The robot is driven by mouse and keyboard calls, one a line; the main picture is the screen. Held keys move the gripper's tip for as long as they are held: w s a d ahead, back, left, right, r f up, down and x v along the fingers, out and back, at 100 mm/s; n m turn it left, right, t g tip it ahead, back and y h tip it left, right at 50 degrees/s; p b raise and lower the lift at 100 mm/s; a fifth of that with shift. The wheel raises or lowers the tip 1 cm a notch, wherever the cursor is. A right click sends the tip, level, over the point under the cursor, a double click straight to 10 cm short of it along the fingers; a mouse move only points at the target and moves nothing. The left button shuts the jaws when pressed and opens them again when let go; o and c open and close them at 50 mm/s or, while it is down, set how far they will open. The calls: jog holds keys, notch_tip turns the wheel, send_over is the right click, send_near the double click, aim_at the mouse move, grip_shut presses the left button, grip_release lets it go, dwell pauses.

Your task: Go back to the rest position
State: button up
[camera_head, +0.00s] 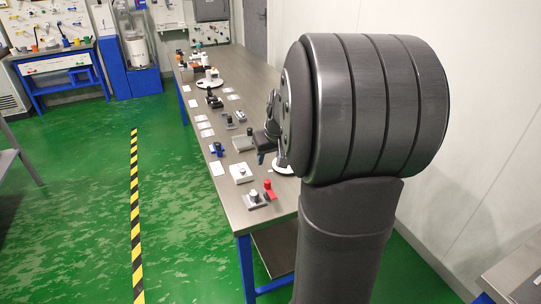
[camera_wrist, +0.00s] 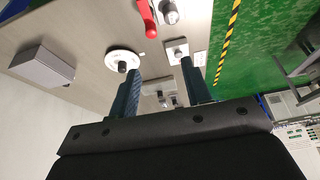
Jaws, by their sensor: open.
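My gripper (camera_wrist: 160,70) shows in the wrist view as two dark blue fingers standing well apart, with nothing between their tips. In the head view my gripper (camera_head: 264,152) is small and partly hidden behind my own large dark arm. It hangs over the near part of the long workbench (camera_head: 242,88). In the wrist view a white round plate with a dark knob (camera_wrist: 121,61) lies beyond the left finger. A white block with a knob (camera_wrist: 177,51) lies beyond the right finger. I cannot tell the exact height of the fingers above the bench.
A red-handled part (camera_head: 268,188) sits near the bench's front end; its red handle (camera_wrist: 147,18) also shows in the wrist view. A grey box (camera_wrist: 42,65) is at left there. Several small fixtures line the bench. The green floor (camera_head: 75,200) at left is mostly open.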

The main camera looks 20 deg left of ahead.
jog(key=w+a+f+g+h, duration=0.1)
jog(key=w+a+f, duration=0.8)
jog(key=a, duration=0.2)
jog(key=shift+f, duration=0.2)
dwell(0.6)
jog(key=shift+w, duration=0.1)
jog(key=shift+d+r, duration=0.1)
